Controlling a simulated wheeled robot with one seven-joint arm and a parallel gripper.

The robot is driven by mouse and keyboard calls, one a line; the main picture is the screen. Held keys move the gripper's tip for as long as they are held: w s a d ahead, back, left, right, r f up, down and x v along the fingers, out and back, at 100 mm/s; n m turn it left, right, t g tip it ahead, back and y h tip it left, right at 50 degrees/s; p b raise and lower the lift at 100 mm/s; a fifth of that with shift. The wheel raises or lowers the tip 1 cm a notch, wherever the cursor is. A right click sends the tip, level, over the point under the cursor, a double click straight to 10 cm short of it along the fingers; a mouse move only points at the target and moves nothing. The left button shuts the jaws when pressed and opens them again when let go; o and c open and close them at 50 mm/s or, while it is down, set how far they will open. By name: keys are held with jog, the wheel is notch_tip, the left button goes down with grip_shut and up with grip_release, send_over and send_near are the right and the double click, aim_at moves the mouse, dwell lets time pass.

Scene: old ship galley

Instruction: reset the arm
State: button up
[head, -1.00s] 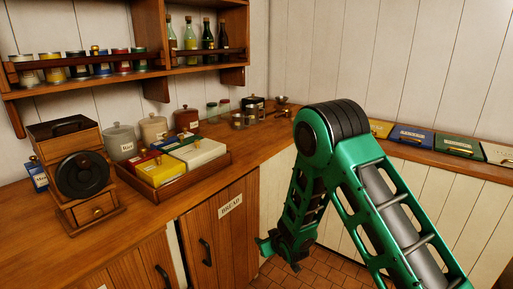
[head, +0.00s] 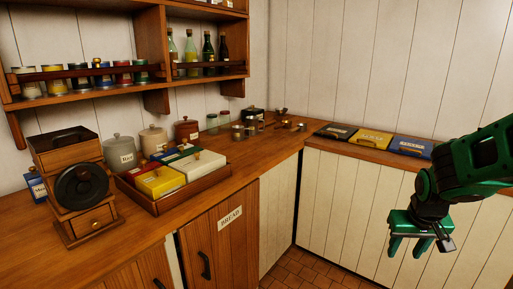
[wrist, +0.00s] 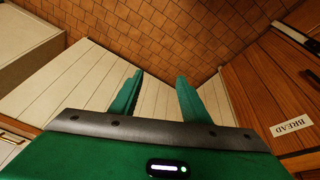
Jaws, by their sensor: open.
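My gripper (head: 407,247) is at the right of the head view, in front of the pale panelled cabinet under the right-hand counter. Its two green fingers point down and stand apart, with nothing between them. In the wrist view the gripper (wrist: 160,88) shows its open fingers over pale boards, with the brown tiled floor beyond. My green arm comes in from the right edge of the head view and is bent at the wrist.
A wooden counter (head: 250,150) runs along the left and back. It bears a wooden grinder (head: 75,190), a tray (head: 190,195) of coloured boxes and several canisters. Flat boxes, including a yellow one (head: 370,138), lie on the right counter. Open floor (head: 300,268) shows below.

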jog(key=s+r+m+g+y, duration=0.1)
jog(key=s+r+m, duration=0.1)
jog(key=s, duration=0.9)
jog(key=s+d+r+m+g+y, duration=0.1)
jog(key=s+r+m+g, duration=0.1)
jog(key=s, duration=1)
jog(key=shift+d+r, duration=0.15)
jog(key=shift+r, duration=0.4)
jog(key=shift+w+f+g, duration=0.25)
jog(key=shift+w+g, duration=0.05)
jog(key=shift+w, duration=0.3)
